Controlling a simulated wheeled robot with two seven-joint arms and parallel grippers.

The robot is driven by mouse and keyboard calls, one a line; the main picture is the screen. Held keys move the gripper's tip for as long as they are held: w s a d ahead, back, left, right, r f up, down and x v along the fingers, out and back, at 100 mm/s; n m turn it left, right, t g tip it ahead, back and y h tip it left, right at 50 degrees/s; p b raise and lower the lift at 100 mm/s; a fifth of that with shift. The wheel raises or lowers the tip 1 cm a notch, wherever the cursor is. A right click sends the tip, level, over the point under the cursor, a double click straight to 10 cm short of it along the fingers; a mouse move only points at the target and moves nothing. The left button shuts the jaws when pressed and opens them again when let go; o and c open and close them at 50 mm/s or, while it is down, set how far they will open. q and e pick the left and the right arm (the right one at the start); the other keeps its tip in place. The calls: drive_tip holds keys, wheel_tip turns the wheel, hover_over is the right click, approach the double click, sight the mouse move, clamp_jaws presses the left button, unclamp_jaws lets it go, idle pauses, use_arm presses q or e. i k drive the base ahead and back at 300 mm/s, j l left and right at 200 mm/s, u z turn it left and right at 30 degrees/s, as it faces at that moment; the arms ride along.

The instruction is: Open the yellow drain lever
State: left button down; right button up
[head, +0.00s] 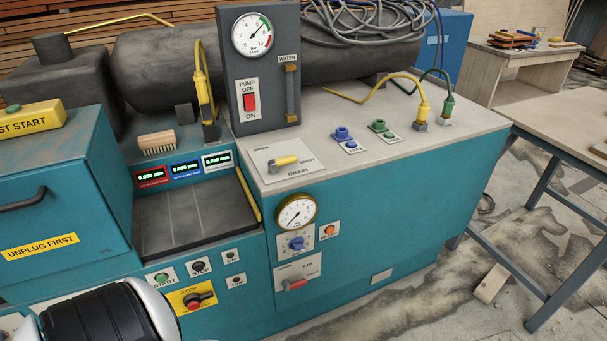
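The yellow drain lever (287,160) lies on a pale plate (268,174) on top of the teal machine, near its front edge. The plate reads OPEN at the left, SHUT at the right and DRAIN below. The lever's yellow handle points right, toward SHUT, with its grey end at the left. Neither gripper shows in the head view. A black and white part of my own arm (100,318) shows at the bottom left, well away from the lever.
A dark gauge panel (262,65) with a red pump switch stands just behind the plate. Blue and green fittings (342,134) and yellow and green hoses (421,108) are to the right. A red air lever (297,284) is on the front face below. Space above the plate is clear.

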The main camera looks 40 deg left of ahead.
sight(273, 165)
drive_tip(key=u, duration=1.5)
